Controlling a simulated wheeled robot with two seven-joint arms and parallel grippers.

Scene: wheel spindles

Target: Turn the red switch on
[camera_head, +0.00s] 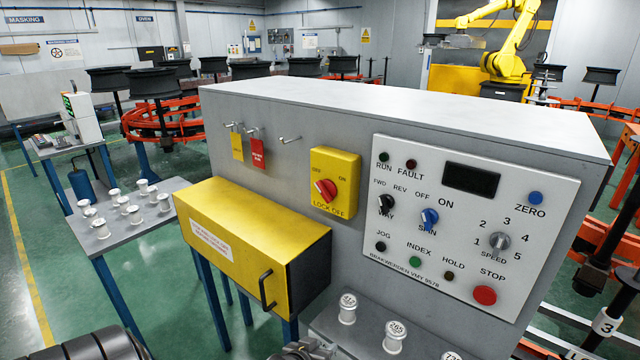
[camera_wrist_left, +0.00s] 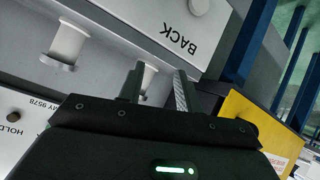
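The red switch (camera_head: 326,190) is a round knob on a yellow plate (camera_head: 345,165) on the grey cabinet's front. The plate reads OFF at upper left, ON at upper right and LOCK OFF below. I cannot tell for sure which mark the knob points to. My left gripper (camera_head: 305,350) shows only in part at the bottom edge of the head view, well below the switch. In the left wrist view its two fingers (camera_wrist_left: 158,88) stand apart with a white spool behind the gap. The switch is not in the left wrist view. My right gripper is not in view.
A yellow box (camera_head: 255,245) with a black handle juts out left of and below the switch. A white control panel (camera_head: 465,220) with knobs and buttons is to the right. Labelled white spools (camera_head: 395,337) stand on a ledge below. Tags hang from pegs at upper left.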

